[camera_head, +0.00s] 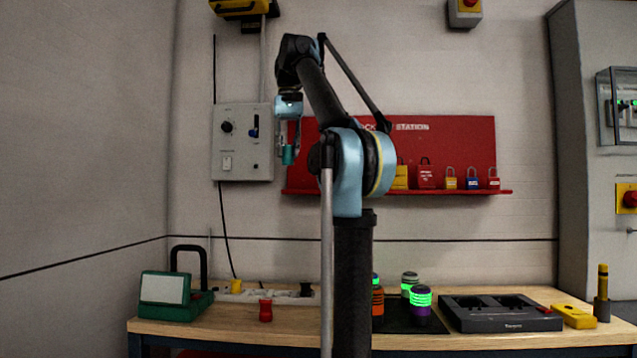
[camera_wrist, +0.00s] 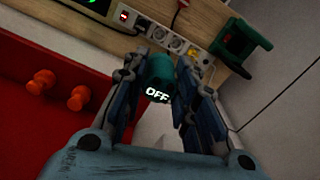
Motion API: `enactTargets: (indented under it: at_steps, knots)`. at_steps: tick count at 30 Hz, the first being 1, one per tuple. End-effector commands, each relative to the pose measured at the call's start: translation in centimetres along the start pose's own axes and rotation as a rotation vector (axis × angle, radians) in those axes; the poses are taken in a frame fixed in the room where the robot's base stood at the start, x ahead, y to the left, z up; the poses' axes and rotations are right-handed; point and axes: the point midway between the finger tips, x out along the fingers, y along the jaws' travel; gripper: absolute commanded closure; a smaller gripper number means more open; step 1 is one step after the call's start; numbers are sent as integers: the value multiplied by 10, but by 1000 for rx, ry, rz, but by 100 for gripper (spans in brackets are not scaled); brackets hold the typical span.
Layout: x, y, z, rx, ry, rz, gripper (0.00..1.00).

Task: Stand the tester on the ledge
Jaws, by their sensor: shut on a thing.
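My gripper (camera_head: 289,158) is raised in front of the wall, by the left end of the red lockout board (camera_head: 345,160). It is shut on a small teal cylinder (camera_head: 288,155), which I take for the tester. In the wrist view the teal cylinder (camera_wrist: 158,75) sits between the fingers (camera_wrist: 158,85), with lit letters "OFF" on it. A narrow red ledge (camera_head: 450,192) runs along the board's foot, with several padlocks above its right part. My arm hides part of the board and ledge. The cylinder is clear of the ledge in the head view.
The wooden bench (camera_head: 230,333) holds a green case (camera_head: 170,297), a red piece (camera_head: 265,310), a power strip (camera_head: 255,295), several green-lit cylinders (camera_head: 420,305) and a dark tray (camera_head: 500,315). A grey control box (camera_head: 243,143) hangs left of the board.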

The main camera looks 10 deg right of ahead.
Motion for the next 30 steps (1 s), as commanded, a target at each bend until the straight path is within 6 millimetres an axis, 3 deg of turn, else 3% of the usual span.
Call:
enactTargets:
  at_steps: [15, 24, 30]
  knots:
    - [0, 33, -84, 6, 0, 0, 100]
    - [0, 46, -121, 5, 0, 0, 100]
    - [-1, 50, -133, 4, 0, 0, 100]
